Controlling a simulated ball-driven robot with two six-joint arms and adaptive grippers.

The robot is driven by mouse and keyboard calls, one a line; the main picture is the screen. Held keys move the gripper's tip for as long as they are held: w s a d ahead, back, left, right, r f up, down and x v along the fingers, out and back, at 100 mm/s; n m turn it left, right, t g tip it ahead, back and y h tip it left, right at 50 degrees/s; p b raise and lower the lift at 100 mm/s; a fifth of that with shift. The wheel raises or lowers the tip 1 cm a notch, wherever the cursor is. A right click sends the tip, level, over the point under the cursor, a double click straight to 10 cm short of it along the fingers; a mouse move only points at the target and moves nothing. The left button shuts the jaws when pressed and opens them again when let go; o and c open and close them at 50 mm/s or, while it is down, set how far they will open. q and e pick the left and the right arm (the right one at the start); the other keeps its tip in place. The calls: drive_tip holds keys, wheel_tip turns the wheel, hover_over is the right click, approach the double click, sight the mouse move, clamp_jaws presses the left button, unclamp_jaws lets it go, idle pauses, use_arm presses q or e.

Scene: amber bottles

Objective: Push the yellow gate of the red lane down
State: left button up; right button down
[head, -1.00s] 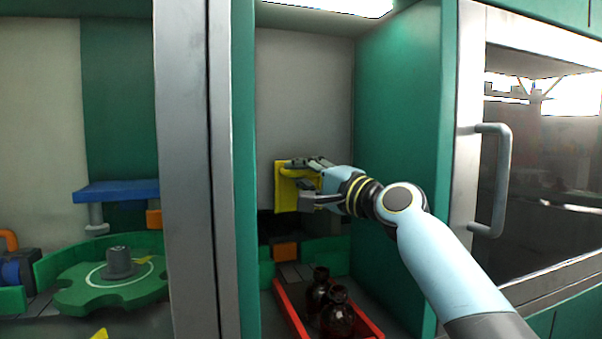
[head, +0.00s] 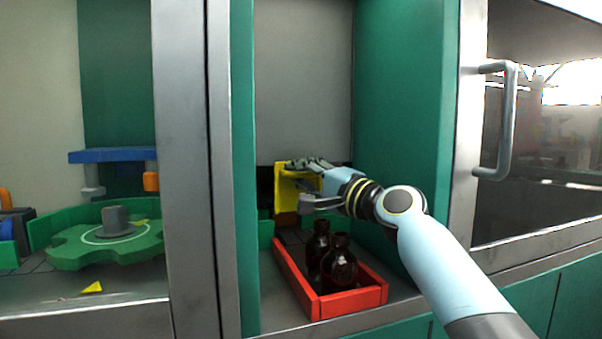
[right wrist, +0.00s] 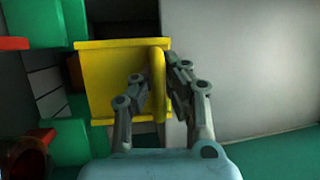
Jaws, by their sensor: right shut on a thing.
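The yellow gate (head: 286,200) is an upright plate at the back of the red lane (head: 345,299), in the open bay of the green cabinet. Its lower edge is close above the back of the lane. My right gripper (head: 312,183) is shut on the gate's yellow handle. The right wrist view shows the bar-like handle (right wrist: 158,85) between the fingers (right wrist: 156,92) and the gate plate (right wrist: 105,80) beside it. Two dark amber bottles (head: 338,267) stand in the red lane in front of the gate. My left gripper is not in view.
The green bay wall (head: 400,130) stands right of my arm, and a grey metal post (head: 190,170) stands left of the bay. A green notched wheel (head: 80,250) lies beyond the post. A door handle (head: 507,120) sticks out at the right.

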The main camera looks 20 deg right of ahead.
drive_tip(key=c, duration=1.3)
unclamp_jaws()
drive_tip(key=shift+r, duration=0.15)
drive_tip(key=shift+c, duration=0.2)
drive_tip(key=v, duration=0.7)
drive_tip(key=shift+s+d, duration=0.15)
drive_tip(key=shift+s, duration=0.1)
